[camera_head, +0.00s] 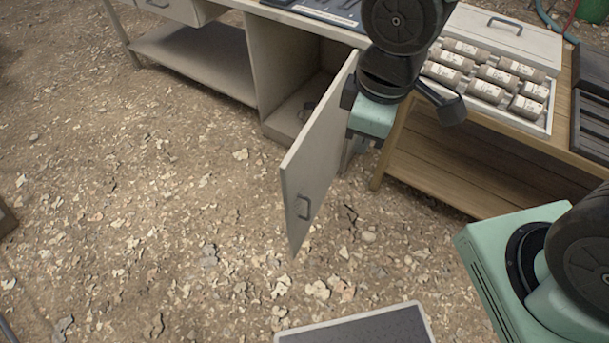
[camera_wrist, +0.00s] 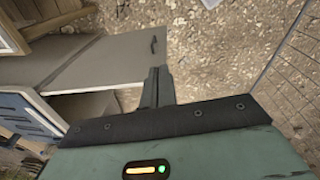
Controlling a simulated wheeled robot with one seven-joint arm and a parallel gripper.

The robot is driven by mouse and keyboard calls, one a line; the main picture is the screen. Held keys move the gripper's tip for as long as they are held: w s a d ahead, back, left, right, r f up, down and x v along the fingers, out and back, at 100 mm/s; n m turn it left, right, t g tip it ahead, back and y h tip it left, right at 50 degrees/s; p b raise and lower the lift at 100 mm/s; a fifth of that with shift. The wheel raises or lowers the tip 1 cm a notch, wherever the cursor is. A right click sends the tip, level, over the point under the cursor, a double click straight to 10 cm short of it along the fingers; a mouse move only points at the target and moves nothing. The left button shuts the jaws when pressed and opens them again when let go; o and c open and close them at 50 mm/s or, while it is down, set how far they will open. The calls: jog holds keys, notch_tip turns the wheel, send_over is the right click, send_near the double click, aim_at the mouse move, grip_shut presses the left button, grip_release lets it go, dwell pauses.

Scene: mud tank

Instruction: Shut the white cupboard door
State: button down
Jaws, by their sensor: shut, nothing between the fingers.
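The white cupboard door (camera_head: 318,150) stands wide open in the head view, swung out from the cupboard (camera_head: 280,75) over the ground. Its dark handle (camera_head: 303,207) is near the free lower end. In the wrist view the door (camera_wrist: 105,62) is a grey-white panel with the handle (camera_wrist: 154,45) at its right end. My gripper (camera_head: 357,145) is just right of the door, partly overlapped by its edge. In the wrist view my gripper's fingers (camera_wrist: 158,72) are together and empty, close to the door. Whether they touch it, I cannot tell.
A wooden table (camera_head: 450,170) on the right carries a white tray (camera_head: 545,128) of several labelled packages and a dark crate (camera_head: 590,125). A flat grey-topped object (camera_head: 360,328) lies at the bottom. The gravel ground left of the door is clear.

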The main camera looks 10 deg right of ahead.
jog(key=w+d+f+n+y+p, duration=0.1)
jog(key=w+d+f+n+y, duration=0.1)
jog(key=w+f+n, duration=0.75)
jog(key=a+f+n+y, duration=0.2)
jog(key=a+f, duration=0.3)
jog(key=f, duration=0.3)
jog(key=w+a+f+n+g+y+p, duration=0.1)
jog(key=a+f+n+y, duration=0.2)
jog(key=f, duration=0.5)
jog(key=shift+w+a+n, duration=0.25)
jog(key=shift+a+n, duration=0.5)
jog(key=shift+a, duration=0.45)
jog(key=shift+a, duration=0.1)
